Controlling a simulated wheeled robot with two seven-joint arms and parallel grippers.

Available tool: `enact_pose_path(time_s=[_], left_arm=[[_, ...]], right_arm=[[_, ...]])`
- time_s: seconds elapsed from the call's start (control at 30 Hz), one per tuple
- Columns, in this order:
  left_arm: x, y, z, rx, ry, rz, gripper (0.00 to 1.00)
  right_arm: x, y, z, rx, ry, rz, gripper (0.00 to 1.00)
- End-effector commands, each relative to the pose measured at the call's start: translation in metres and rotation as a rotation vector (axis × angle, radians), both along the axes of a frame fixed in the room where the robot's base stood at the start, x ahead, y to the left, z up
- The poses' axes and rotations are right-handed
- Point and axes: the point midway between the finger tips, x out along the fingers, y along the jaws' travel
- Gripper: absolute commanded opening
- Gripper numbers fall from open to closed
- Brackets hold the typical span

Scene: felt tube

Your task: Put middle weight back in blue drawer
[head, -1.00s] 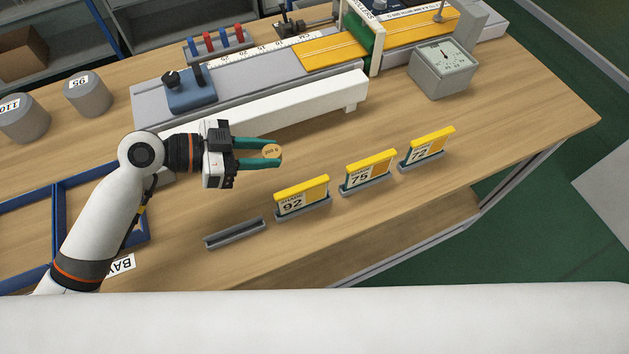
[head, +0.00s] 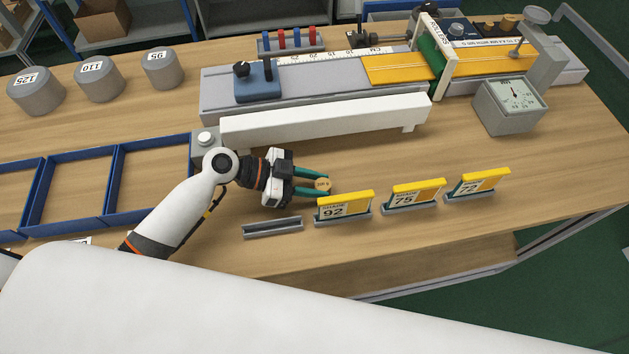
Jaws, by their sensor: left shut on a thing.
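My left gripper (head: 318,184) has teal fingers shut on a small round tan weight (head: 322,184) with a printed label too small to read surely. It holds the weight above the wooden table, behind the yellow-topped card marked 92. Open blue-walled bays (head: 112,185) lie on the table at the left, and a dark blue edge (head: 400,14) shows at the back. My right gripper is not in view.
Grey cylinders marked 125 (head: 36,97), 110 (head: 100,84) and 95 (head: 163,69) stand at back left. A long white bar (head: 325,123) lies behind the gripper. Cards 92 (head: 345,207), 75 (head: 416,193) and 72 (head: 482,184) and an empty holder (head: 272,228) line the front. A dial gauge (head: 511,104) stands right.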

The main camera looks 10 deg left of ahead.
Motion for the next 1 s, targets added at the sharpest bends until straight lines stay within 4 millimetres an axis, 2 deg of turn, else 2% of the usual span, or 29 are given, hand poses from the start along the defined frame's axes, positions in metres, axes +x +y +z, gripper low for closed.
enact_pose_path(time_s=[0.07, 0.1, 0.2, 0.23, 0.6, 0.77, 1.0], left_arm=[[0.000, 0.000, -0.003, -0.001, -0.002, 0.001, 0.02], [0.000, 0.000, -0.002, 0.001, 0.000, 0.000, 0.33], [0.000, 0.000, -0.002, 0.001, 0.000, 0.000, 0.50], [0.000, 0.000, -0.002, 0.001, 0.000, 0.000, 0.52], [0.000, 0.002, 0.002, 0.001, 0.000, 0.001, 0.52], [-0.006, 0.027, 0.007, 0.006, -0.003, 0.000, 0.52], [-0.018, 0.074, 0.027, 0.005, 0.000, 0.001, 0.52]], right_arm=[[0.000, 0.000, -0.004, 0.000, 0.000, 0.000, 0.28], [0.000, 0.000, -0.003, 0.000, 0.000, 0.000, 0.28], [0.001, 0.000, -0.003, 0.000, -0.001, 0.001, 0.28], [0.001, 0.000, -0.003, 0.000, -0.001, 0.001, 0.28], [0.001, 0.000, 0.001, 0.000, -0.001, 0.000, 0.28], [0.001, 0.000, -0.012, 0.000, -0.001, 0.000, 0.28], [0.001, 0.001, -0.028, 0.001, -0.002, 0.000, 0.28]])
